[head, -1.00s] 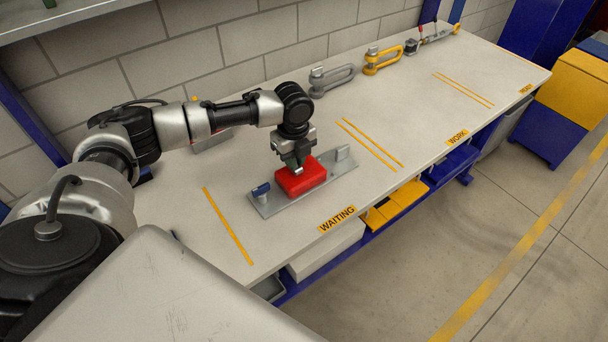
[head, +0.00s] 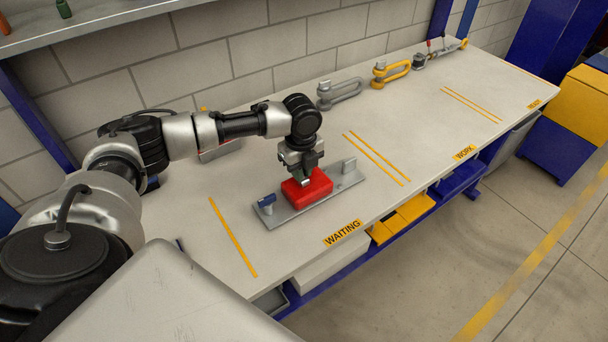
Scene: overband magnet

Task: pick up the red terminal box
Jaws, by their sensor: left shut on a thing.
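The red terminal box (head: 311,190) is a small red block at the middle of a grey metal plate (head: 281,217) on the bench. My left gripper (head: 304,180) points down from above and is shut on the box. Its fingers hide part of the box's top and back. The box appears to be at the plate, but I cannot tell whether there is a small gap under it. My right gripper is out of view.
Grey (head: 338,93) and yellow (head: 391,72) shackles lie along the wall. The bench (head: 400,130) around the WORK label is clear.

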